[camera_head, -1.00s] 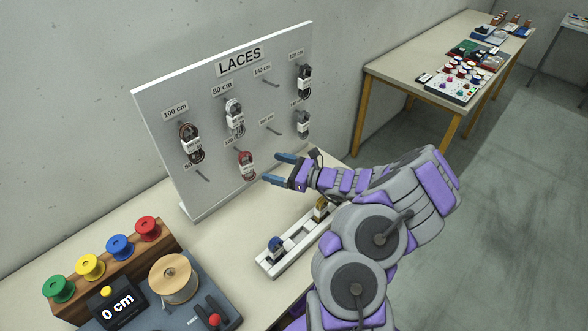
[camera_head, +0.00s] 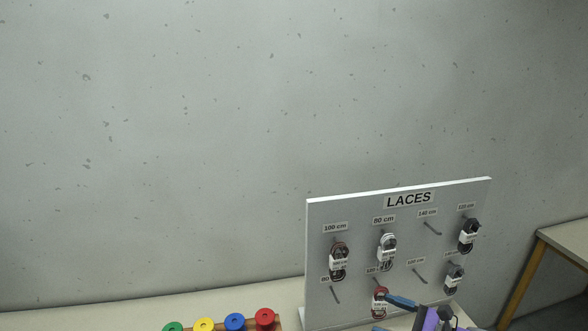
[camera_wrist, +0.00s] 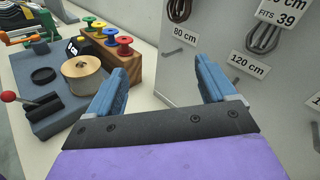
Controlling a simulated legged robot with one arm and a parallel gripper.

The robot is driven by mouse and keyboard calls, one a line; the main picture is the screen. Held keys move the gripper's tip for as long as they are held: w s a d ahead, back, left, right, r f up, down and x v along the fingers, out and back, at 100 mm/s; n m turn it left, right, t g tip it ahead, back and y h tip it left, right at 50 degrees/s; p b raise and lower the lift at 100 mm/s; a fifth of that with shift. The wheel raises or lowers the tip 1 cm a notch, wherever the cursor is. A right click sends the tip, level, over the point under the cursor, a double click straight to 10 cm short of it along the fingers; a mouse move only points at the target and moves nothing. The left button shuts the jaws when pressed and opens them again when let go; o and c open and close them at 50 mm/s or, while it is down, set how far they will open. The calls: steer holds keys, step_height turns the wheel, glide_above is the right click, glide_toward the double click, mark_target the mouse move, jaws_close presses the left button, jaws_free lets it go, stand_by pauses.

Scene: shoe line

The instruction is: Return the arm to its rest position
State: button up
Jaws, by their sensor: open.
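My gripper (camera_wrist: 165,88) is open and empty in the wrist view, its two blue fingers spread apart in front of the lace board (camera_wrist: 180,75). In the head view my gripper (camera_head: 398,312) shows at the bottom edge, in front of the board's lower part, near a red lace bundle (camera_head: 379,302). Most of my arm is out of the head view. I cannot tell the exact gap between the fingers and the board.
The LACES board (camera_head: 320,215) carries several lace bundles and bare pegs. In the wrist view, a grey device (camera_wrist: 50,120) with a tan spool (camera_wrist: 82,74) and a wooden rack (camera_wrist: 122,62) of coloured spools stand on the left. Another table (camera_head: 570,238) is at far right.

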steer(key=s+a+r+n+g+h, duration=0.1)
steer(key=s+a+r+n+g, duration=0.2)
steer(key=s+a+n+g, duration=0.45)
steer(key=s+a+r+n+g+h, duration=0.2)
steer(key=s+a+r+n+g, duration=0.2)
steer(key=s+a+n, duration=0.55)
steer(key=s+d+n+h, duration=0.2)
steer(key=s+h, duration=0.3)
steer(key=s, duration=0.3)
steer(key=s+d+n+h, duration=0.2)
steer(key=s+d+h, duration=0.2)
steer(key=s, duration=0.4)
steer(key=shift+s+n+h, duration=0.2)
steer(key=shift+n+h, duration=0.2)
steer(key=shift+h, duration=0.5)
steer(key=shift+f, duration=0.1)
